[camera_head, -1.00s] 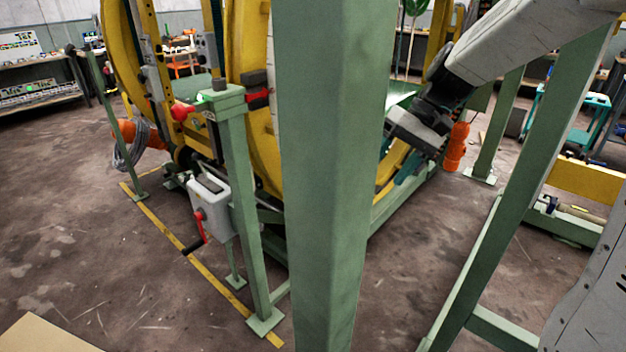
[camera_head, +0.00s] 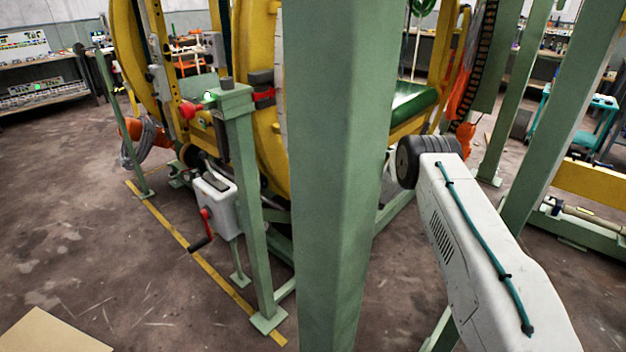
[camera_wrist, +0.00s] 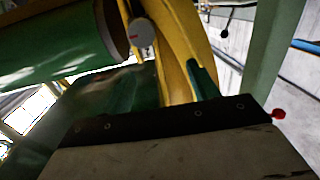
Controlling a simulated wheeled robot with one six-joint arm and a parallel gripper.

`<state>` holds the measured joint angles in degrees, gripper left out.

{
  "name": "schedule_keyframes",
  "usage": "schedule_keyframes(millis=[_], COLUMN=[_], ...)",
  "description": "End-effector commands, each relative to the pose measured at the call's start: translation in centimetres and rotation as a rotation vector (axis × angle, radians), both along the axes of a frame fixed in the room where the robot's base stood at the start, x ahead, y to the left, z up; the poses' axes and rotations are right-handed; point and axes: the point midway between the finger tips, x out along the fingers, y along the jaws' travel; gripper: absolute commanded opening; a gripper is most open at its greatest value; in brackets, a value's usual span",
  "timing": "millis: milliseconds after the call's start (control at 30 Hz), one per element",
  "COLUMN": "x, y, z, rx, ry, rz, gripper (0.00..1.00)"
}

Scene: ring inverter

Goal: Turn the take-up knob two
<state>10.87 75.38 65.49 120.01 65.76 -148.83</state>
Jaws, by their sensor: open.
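In the wrist view, a round grey knob (camera_wrist: 141,32) with a red mark on its face sits beside a yellow curved rim, beyond my fingers. I cannot tell from any label whether it is take-up knob two. My gripper (camera_wrist: 160,88) shows at the bottom of the wrist view, its teal fingers apart with nothing seen between them. The knob lies ahead of the fingers, apart from them. In the head view my arm reaches toward the green post, and my gripper is not visible there.
A thick green post (camera_head: 340,180) stands close in front, beside my arm. A green roller (camera_wrist: 55,40) is near the grey knob.

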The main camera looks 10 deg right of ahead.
Motion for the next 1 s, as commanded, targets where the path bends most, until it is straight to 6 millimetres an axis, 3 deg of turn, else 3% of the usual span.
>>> schedule_keyframes(millis=[33,100,233,700,1000], x=[0.3,0.6,1.2,6.3,7.2], y=[-0.4,-0.9,-1.1,2.6,3.3], z=[-1.6,-3.0,-4.1,-4.2,-4.0], rx=[-0.014,-0.035,-0.055,-0.058,-0.056], ry=[-0.026,-0.057,-0.084,-0.087,-0.086], rz=[-0.03,-0.061,-0.089,-0.09,-0.091], gripper=[0.6,0.6,0.6,0.6,0.6])
